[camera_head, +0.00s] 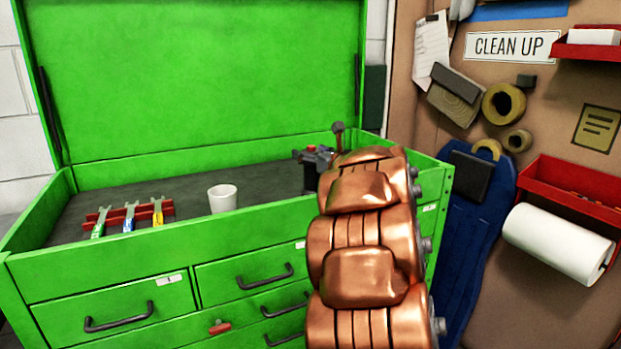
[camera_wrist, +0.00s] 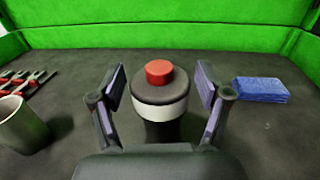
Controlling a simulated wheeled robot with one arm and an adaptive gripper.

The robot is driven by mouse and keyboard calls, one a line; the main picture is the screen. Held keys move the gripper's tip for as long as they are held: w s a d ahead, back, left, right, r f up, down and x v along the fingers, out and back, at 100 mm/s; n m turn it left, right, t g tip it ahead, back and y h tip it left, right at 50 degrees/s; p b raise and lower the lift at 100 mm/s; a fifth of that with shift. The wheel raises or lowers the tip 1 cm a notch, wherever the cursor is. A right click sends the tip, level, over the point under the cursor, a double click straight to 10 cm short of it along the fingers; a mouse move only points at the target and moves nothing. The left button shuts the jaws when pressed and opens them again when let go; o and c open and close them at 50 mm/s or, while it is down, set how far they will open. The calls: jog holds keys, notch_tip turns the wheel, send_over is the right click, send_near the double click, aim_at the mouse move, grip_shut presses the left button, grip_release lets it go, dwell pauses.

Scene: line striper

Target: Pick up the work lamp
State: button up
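The work lamp appears to be the dark upright cylinder (camera_wrist: 160,96) with a red cap and a pale band, in the middle of the wrist view. It stands in the open top tray of the green chest. In the head view its dark body (camera_head: 310,180) is partly hidden by my gripper and arm. My gripper (camera_wrist: 161,88) is open, with one finger on each side of the lamp's upper part and visible gaps between. In the head view my gripper (camera_head: 316,156) is small and partly hidden behind my copper-coloured arm.
A white cup (camera_head: 223,199) stands left of the lamp. A red rack (camera_head: 127,214) with several pens or tools lies farther left. A blue pad (camera_wrist: 260,90) lies to the right. The green chest (camera_head: 180,248) has raised walls around the tray and an upright lid behind.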

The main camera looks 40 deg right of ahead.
grip_shut()
dwell(0.4)
